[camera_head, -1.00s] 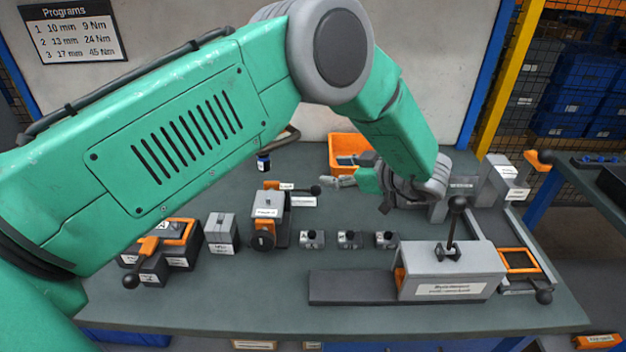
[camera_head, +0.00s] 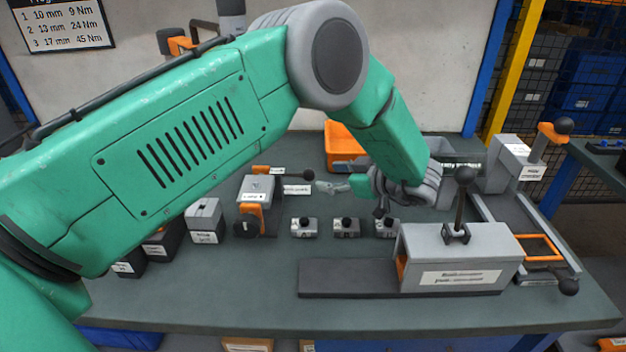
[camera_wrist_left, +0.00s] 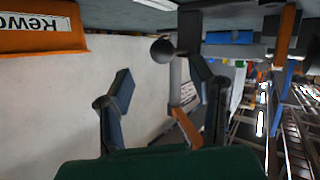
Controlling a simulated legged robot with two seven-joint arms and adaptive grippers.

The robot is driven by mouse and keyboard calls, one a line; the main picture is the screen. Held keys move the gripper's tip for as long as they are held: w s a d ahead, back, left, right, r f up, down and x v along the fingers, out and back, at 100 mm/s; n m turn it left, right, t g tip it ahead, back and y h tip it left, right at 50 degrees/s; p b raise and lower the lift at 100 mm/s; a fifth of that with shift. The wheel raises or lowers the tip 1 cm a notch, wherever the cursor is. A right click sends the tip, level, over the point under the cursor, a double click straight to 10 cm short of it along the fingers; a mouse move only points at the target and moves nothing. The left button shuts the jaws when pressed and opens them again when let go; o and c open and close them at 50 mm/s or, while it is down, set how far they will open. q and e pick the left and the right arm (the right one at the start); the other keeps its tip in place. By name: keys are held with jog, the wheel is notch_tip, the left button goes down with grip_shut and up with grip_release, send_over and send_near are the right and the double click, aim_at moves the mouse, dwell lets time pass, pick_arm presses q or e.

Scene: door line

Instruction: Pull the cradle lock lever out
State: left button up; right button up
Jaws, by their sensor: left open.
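A grey block fixture (camera_head: 257,188) with orange parts stands on the bench left of centre. A lever with a black ball knob (camera_head: 308,174) points right from its top; I take this as the cradle lock lever, but its label is unreadable. Contact cannot be told. My right gripper is not in view.
Several small grey blocks (camera_head: 346,228) with black knobs sit in front of the gripper. A grey housing (camera_head: 458,258) with an upright black-knobbed lever (camera_head: 464,190) stands front right. An orange bin (camera_head: 343,138) is behind.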

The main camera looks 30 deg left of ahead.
aim_at(314, 175)
pick_arm(q)
jog(key=x, duration=0.8)
jog(key=shift+s+a+r, duration=0.15)
jog(key=shift+a, duration=0.15)
jog(key=shift+d+r, duration=0.25)
jog(key=shift+d, duration=0.45)
jog(key=shift+c, duration=0.5)
jog(key=shift+d+r, duration=0.1)
jog(key=shift+d, duration=0.2)
grip_shut()
jog(key=shift+a, duration=0.25)
jog(key=shift+w+d, duration=0.35)
jog(key=shift+w, duration=0.05)
jog(key=shift+w+d, duration=0.25)
jog(key=shift+d, duration=0.25)
jog(key=shift+w+d, duration=0.2)
jog(key=shift+d, duration=0.3)
jog(key=shift+c, duration=0.6)
grip_release()
jog(key=shift+a, duration=0.1)
jog(key=shift+o, duration=1.1)
jog(key=shift+a, duration=0.2)
jog(key=shift+a+f, duration=0.25)
jog(key=shift+a, duration=0.05)
jog(key=v, duration=0.7)
jog(key=shift+w, duration=0.1)
